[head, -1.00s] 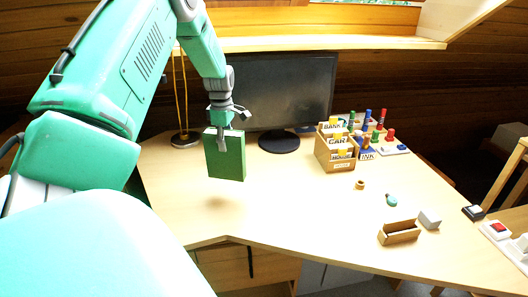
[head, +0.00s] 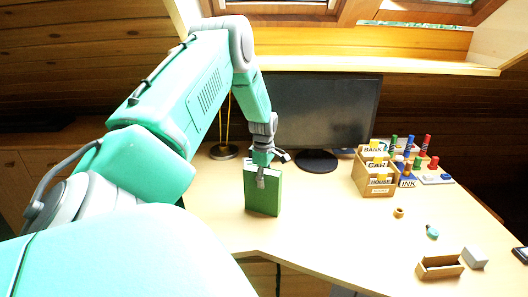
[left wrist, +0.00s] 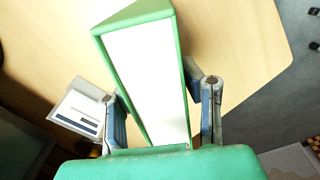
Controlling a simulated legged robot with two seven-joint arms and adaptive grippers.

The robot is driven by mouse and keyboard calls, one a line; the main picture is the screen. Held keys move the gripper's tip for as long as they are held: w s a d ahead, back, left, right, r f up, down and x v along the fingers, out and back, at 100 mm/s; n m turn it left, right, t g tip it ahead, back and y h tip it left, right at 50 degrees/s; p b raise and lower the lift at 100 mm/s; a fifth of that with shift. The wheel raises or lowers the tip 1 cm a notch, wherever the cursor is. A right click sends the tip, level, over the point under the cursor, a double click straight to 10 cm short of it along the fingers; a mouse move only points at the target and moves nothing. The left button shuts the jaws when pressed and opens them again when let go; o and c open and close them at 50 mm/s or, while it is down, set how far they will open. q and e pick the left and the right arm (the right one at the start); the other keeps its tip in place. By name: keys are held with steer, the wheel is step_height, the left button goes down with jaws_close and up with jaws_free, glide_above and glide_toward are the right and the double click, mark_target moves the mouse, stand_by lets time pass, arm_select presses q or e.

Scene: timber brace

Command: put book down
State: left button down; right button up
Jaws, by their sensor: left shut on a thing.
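A green book (head: 263,192) stands upright at the left part of the wooden desk (head: 320,225), in front of the monitor. Its lower edge looks at or very near the desk top; I cannot tell whether it touches. My left gripper (head: 261,178) is shut on the book's upper part from above. In the left wrist view the book (left wrist: 148,75) shows its white page edges and green cover between the two fingers (left wrist: 160,112). My right gripper is not in view.
A dark monitor (head: 325,110) stands behind the book. A wooden card box (head: 374,178) with labelled cards and several coloured stamps are to the right. A small open wooden box (head: 440,268), a grey block (head: 475,258) and a teal item (head: 432,232) lie front right. Desk around the book is clear.

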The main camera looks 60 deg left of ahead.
arm_select(q)
steer(key=c, duration=1)
jaws_free()
steer(key=shift+c, duration=0.2)
steer(key=shift+s, duration=0.1)
steer(key=shift+a+f, duration=0.1)
